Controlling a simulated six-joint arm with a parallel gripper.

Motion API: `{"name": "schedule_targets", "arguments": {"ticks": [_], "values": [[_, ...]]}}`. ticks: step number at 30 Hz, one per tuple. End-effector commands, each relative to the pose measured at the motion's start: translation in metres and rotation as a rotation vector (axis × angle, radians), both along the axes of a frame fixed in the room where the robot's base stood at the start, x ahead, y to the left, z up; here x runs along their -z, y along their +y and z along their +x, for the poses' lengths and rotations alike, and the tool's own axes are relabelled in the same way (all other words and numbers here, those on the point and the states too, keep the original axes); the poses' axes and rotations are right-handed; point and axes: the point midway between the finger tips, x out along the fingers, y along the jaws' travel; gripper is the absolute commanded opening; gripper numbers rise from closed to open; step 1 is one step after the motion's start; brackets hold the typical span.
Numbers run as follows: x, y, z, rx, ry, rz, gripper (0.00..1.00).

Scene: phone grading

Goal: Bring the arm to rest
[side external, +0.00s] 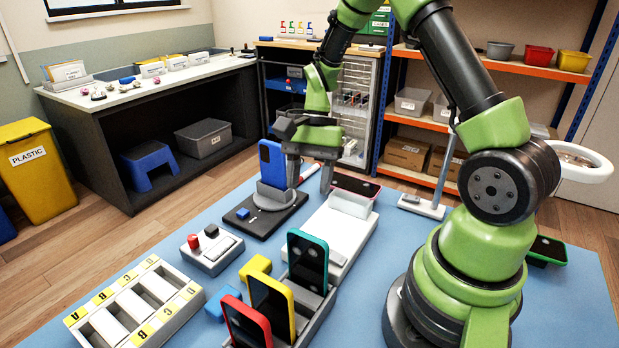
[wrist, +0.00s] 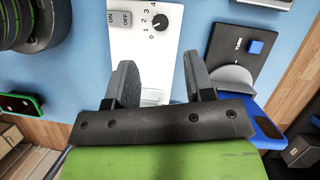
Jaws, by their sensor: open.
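My gripper (side external: 310,176) hangs above the far part of the blue mat (side external: 560,310), its jaws apart with nothing between them. In the side view it is just right of a blue phone (side external: 271,163), which stands upright on a black stand (side external: 262,216). In the wrist view the open fingers (wrist: 158,74) point over a white panel (wrist: 140,35) with an on/off switch and a knob. The blue phone (wrist: 262,122) and the black stand (wrist: 228,45) show to their right. My arm is bent over from its base at the right.
Red (side external: 245,325), yellow (side external: 270,305) and green (side external: 307,262) phones stand in a rack. A labelled tray (side external: 135,305), a button box (side external: 212,250) and blue and yellow blocks are at the left.

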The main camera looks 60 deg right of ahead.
Motion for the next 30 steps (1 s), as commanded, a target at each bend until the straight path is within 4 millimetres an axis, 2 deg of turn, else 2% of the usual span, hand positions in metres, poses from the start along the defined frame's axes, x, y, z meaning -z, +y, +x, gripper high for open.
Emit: {"name": "schedule_targets", "arguments": {"ticks": [8, 11, 14, 16, 20, 24, 30], "values": [[-0.001, 0.000, 0.000, -0.001, -0.002, -0.001, 0.49], [-0.010, 0.002, 0.000, -0.024, -0.028, -0.013, 0.49], [-0.033, 0.010, -0.001, -0.086, -0.097, -0.045, 0.49], [-0.056, 0.018, -0.004, -0.150, -0.170, -0.079, 0.49], [-0.098, 0.036, -0.019, -0.290, -0.320, -0.147, 0.49], [-0.135, 0.054, -0.043, -0.437, -0.483, -0.222, 0.49], [-0.169, 0.074, -0.085, -0.631, -0.713, -0.327, 0.49]]}}
